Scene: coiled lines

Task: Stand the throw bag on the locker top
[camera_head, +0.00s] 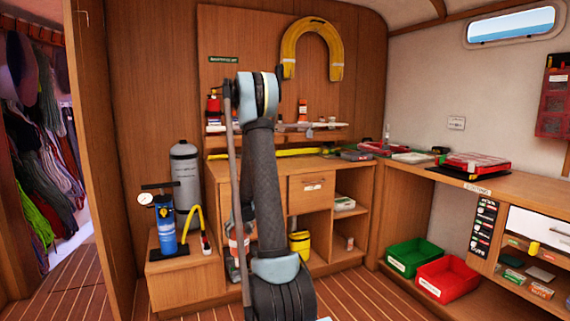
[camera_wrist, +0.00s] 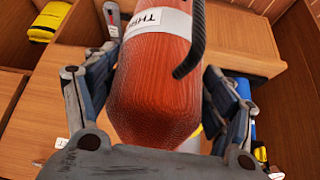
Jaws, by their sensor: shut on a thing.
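The orange-red throw bag (camera_wrist: 150,85) fills the middle of the wrist view, with a white label and a dark strap or handle at its upper right. My gripper (camera_wrist: 160,72) is shut on it, one finger on each side. In the head view my arm hides most of the gripper; a red and white patch (camera_head: 233,243) beside the arm may be part of the bag. A low wooden locker (camera_head: 170,268) stands at the left; I cannot tell for sure whether its top is the one named.
A blue pump (camera_head: 165,225) and a grey cylinder (camera_head: 186,175) stand at the left. A yellow tub (camera_head: 300,243) sits in the cabinet. Green (camera_head: 414,257) and red (camera_head: 447,279) bins are at the right under the counter. A red case (camera_head: 476,163) lies on the counter.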

